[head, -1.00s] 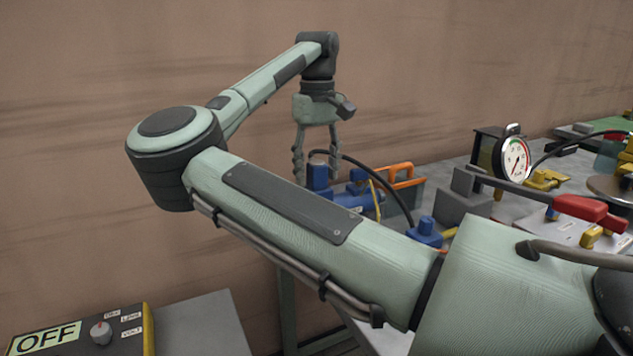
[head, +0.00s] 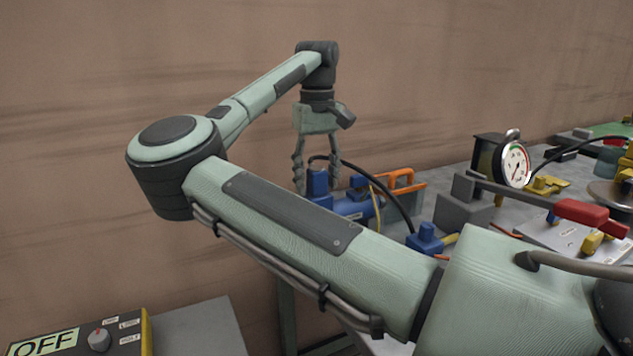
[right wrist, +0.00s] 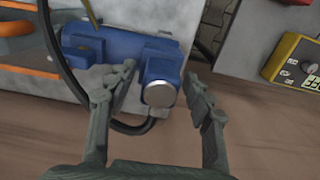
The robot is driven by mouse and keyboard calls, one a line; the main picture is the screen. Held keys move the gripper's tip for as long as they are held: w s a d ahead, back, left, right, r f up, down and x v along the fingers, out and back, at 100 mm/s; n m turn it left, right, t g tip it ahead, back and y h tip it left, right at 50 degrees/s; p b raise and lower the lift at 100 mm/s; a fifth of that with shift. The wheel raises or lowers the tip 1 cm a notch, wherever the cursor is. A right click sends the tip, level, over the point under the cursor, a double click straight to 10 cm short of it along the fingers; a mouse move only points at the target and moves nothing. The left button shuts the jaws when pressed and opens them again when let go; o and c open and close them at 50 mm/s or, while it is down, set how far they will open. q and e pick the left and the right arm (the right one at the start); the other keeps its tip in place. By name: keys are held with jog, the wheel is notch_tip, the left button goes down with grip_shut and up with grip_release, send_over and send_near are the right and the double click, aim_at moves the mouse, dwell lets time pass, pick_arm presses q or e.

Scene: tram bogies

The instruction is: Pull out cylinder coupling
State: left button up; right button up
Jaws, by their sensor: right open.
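The blue cylinder coupling (head: 318,183) stands upright at the left end of a blue cylinder (head: 354,205), with a black hose attached. In the right wrist view the coupling's round silver end (right wrist: 158,94) faces my camera. My right gripper (head: 317,188) points down over the coupling, open, with one finger on each side. In the right wrist view my open right gripper (right wrist: 158,72) has its left finger overlapping part of the blue body. The right finger is apart from the coupling. I cannot tell whether the left finger touches it. My left gripper is not in view.
The black hose (head: 390,190) arcs to another blue fitting (head: 425,240). An orange-handled box (head: 405,190) stands behind the cylinder. A pressure gauge (head: 513,165) and a red-handled lever (head: 582,213) are further right. A control box reading OFF (head: 75,338) is at lower left.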

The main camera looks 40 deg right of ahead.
aim_at(317, 169)
jog(key=shift+c, duration=0.2)
grip_shut()
dwell(0.3)
jog(key=shift+r, duration=0.15)
jog(key=shift+r+p, duration=1.8)
jog(key=shift+r, duration=1.1)
